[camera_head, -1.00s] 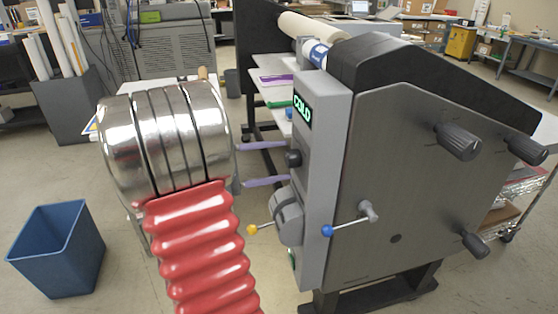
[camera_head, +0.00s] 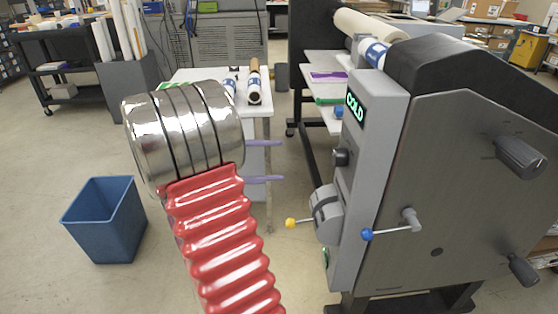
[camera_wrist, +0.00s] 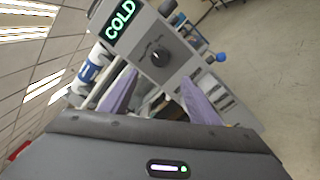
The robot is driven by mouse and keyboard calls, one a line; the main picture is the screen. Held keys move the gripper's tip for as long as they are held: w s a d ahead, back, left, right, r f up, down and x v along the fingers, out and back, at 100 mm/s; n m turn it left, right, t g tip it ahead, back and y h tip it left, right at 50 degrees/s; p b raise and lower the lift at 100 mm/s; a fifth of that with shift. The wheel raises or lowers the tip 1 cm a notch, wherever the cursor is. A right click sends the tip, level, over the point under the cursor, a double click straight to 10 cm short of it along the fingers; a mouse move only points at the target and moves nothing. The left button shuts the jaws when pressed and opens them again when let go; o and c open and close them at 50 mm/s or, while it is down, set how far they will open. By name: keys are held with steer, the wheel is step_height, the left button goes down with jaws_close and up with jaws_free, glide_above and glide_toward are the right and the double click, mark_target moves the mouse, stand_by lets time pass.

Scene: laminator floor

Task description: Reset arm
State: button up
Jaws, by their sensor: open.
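My gripper (camera_head: 282,161) is at the end of my arm, left of the laminator (camera_head: 450,190). Its two purple fingers are apart, with nothing between them. In the head view they point right, toward the laminator's grey control panel (camera_head: 365,180), with a gap before it. My arm hides the gripper's body. In the wrist view my gripper (camera_wrist: 160,77) is open, its fingers on either side of part of the view below the panel's black knob (camera_wrist: 159,55). The green COLD display (camera_head: 355,107) is lit on the panel; it also shows in the wrist view (camera_wrist: 122,18).
A white table (camera_head: 262,130) with rolls on it (camera_head: 254,85) stands behind my arm. A blue bin (camera_head: 105,220) is on the floor at left. The floor at front left is clear.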

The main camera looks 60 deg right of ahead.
stand_by(0.7)
steer(key=a+f+n+t+y, duration=0.2)
steer(key=a+f+t, duration=0.15)
steer(key=f, duration=0.65)
steer(key=w+a+f+t+y, duration=0.1)
steer(key=a+f+t, duration=0.15)
steer(key=a, duration=0.25)
steer(key=w+a+f+t+y, duration=0.1)
steer(key=w+a+t+y, duration=0.15)
steer(key=a, duration=0.25)
steer(key=w+a+r+n+t+y, duration=0.15)
steer(key=a+t, duration=0.25)
steer(key=a, duration=0.4)
steer(key=w+a+r+t, duration=0.1)
steer(key=w+a+t, duration=0.25)
steer(key=a, duration=0.45)
steer(key=s+a+r+n+t+y, duration=0.1)
steer(key=s+a+r+t+y, duration=0.1)
steer(key=a+r+t, duration=0.3)
steer(key=a+r, duration=0.1)
steer(key=a, duration=0.3)
steer(key=shift+s+a+n, duration=0.25)
steer(key=shift+a+n, duration=0.1)
steer(key=shift+a, duration=0.05)
steer(key=shift+r, duration=0.1)
steer(key=shift+c, duration=0.5)
